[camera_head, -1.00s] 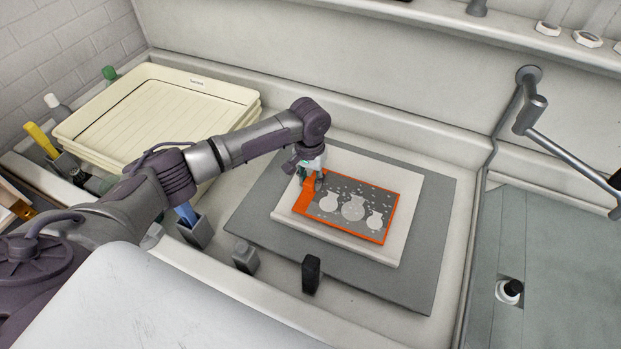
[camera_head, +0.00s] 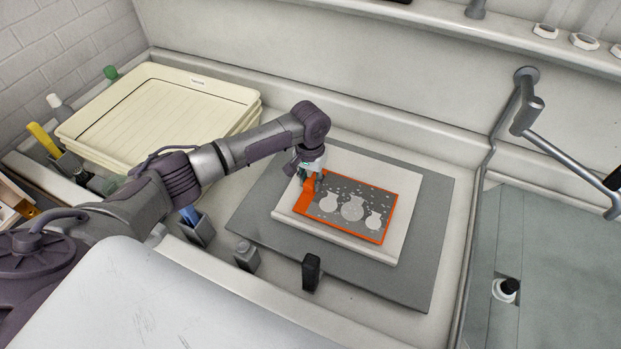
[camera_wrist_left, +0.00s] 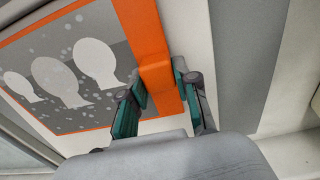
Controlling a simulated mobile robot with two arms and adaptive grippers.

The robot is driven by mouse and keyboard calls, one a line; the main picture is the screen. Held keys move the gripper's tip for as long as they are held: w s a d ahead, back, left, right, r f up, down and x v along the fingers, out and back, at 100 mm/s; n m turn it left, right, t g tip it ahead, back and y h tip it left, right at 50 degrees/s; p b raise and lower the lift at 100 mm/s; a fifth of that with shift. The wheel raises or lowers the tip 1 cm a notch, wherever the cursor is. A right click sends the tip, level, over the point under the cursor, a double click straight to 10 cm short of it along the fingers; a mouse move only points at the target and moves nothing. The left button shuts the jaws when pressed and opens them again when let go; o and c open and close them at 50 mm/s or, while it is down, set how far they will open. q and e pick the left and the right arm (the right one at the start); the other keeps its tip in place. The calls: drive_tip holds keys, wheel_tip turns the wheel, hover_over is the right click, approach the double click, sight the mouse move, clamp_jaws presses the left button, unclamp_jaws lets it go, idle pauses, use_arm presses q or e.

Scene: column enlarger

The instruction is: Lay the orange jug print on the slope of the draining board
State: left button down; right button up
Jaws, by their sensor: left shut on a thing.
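The orange jug print (camera_head: 353,208) has an orange border and a grey field with three pale jug shapes. It lies over a white slab on a dark grey mat in the head view. My left gripper (camera_head: 311,184) is at the print's left end, shut on its wide orange strip. In the left wrist view the two green-padded fingers (camera_wrist_left: 155,95) stand on either side of the orange strip of the print (camera_wrist_left: 75,65). I cannot tell whether the print touches the slab. No draining board is clearly identifiable. My right gripper is out of view.
The white slab (camera_head: 405,225) rests on the grey mat (camera_head: 437,230). Stacked cream trays (camera_head: 150,110) stand at the back left. A grey holder (camera_head: 197,231), a small grey bottle (camera_head: 246,256) and a black upright object (camera_head: 311,272) stand along the front. A metal pipe arm (camera_head: 565,170) juts out at right.

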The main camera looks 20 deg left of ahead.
use_arm(q)
drive_tip(key=shift+f, duration=0.1)
drive_tip(key=c, duration=0.8)
unclamp_jaws()
drive_tip(key=shift+o, duration=0.2)
drive_tip(key=shift+r+p, duration=4)
drive_tip(key=shift+p, duration=0.4)
drive_tip(key=shift+a, duration=0.1)
wheel_tip(320, 180, up, 12)
